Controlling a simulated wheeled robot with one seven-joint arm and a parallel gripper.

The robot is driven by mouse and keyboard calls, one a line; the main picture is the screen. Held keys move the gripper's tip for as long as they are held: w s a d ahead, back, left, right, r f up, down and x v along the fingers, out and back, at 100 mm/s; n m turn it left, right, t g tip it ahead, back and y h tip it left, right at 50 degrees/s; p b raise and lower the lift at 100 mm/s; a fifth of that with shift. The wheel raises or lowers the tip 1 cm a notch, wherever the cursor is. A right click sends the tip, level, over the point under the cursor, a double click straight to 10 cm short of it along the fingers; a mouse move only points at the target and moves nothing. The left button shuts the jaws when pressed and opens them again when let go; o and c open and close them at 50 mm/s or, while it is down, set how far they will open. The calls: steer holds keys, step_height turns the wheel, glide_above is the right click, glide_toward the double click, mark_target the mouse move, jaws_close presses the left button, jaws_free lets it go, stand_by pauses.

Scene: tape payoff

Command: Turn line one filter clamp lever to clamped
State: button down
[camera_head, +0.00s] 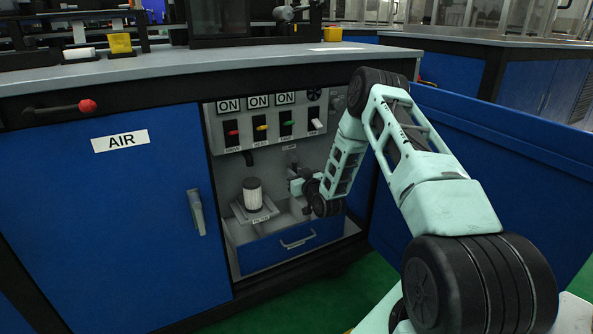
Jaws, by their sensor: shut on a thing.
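My arm reaches into the open cabinet, and my gripper (294,186) is at the back, right of the white filter cartridge (253,196). The gripper is small and dark in this view. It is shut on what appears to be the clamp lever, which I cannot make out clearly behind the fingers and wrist. The lever's exact angle cannot be told. The filter cartridge has a dark top and stands upright on a labelled tray (262,217), apart from the gripper.
Above is a switch panel (268,123) with coloured switches and several ON labels. A blue drawer (290,246) with a handle lies below. The blue door marked AIR (121,141) is at left, with a red-knobbed lever (87,106) above. An open blue door panel (480,150) stands right of the cabinet.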

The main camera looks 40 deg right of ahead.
steer(key=shift+a+f+m, duration=0.1)
steer(key=shift+f+m, duration=0.05)
steer(key=shift+m, duration=0.15)
steer(key=c, duration=1.4)
jaws_free()
steer(key=p+v, duration=0.5)
steer(key=v, duration=1.2)
steer(key=shift+s, duration=0.25)
